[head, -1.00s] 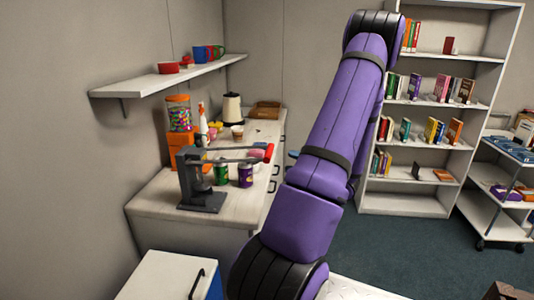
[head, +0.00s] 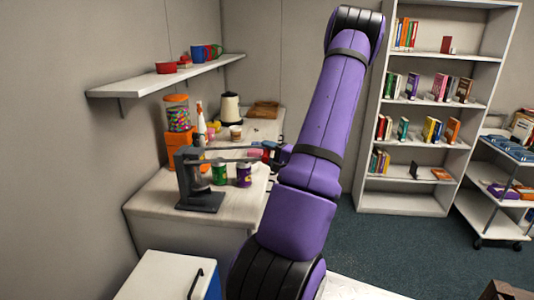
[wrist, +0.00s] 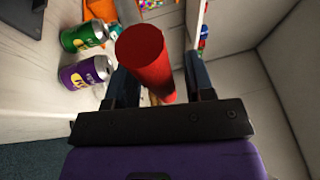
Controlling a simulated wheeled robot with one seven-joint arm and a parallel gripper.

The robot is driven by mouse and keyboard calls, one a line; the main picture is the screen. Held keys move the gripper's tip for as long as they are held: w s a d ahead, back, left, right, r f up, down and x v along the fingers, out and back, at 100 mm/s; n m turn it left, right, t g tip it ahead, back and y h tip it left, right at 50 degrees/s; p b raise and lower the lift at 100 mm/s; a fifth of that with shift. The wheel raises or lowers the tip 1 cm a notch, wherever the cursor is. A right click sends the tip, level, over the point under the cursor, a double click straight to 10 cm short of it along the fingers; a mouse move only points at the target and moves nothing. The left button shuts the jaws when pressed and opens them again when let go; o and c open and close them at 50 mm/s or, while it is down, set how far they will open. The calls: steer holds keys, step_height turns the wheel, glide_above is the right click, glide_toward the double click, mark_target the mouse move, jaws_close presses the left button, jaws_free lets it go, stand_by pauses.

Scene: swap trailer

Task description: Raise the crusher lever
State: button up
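The crusher (head: 197,187) is a dark grey stand on the near end of the counter, at centre left in the head view. Its thin lever (head: 228,149) reaches right, roughly level, to a red handle (wrist: 146,55). My gripper (head: 278,152) is at the handle end of the lever in the head view, where it partly hides the handle. In the wrist view my gripper (wrist: 160,85) is open, with the red handle between its two fingers. A gap shows between the handle and the right finger; contact on the left side is unclear.
A green can (head: 219,173) and a purple can (head: 244,174) stand beside the crusher, below the lever. A gumball machine (head: 178,113) and a kettle (head: 230,108) stand behind. A wall shelf (head: 150,84) hangs above. Open floor (head: 370,255) lies to the right.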

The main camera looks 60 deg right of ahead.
jaws_close()
steer(key=shift+r, duration=0.75)
steer(key=w+a+r+n+g, duration=0.1)
steer(key=w+a+r+g, duration=0.2)
steer(key=w+r, duration=0.6)
steer(key=w+a+r+n+g, duration=0.2)
steer(key=w+r+g, duration=0.4)
steer(key=w+r, duration=0.3)
steer(key=shift+w+a+r, duration=0.2)
steer(key=shift+a+r, duration=0.35)
steer(key=shift+r, duration=1.5)
steer(key=shift+o, duration=0.6)
jaws_free()
steer(key=shift+w, duration=0.2)
steer(key=shift+s, duration=0.1)
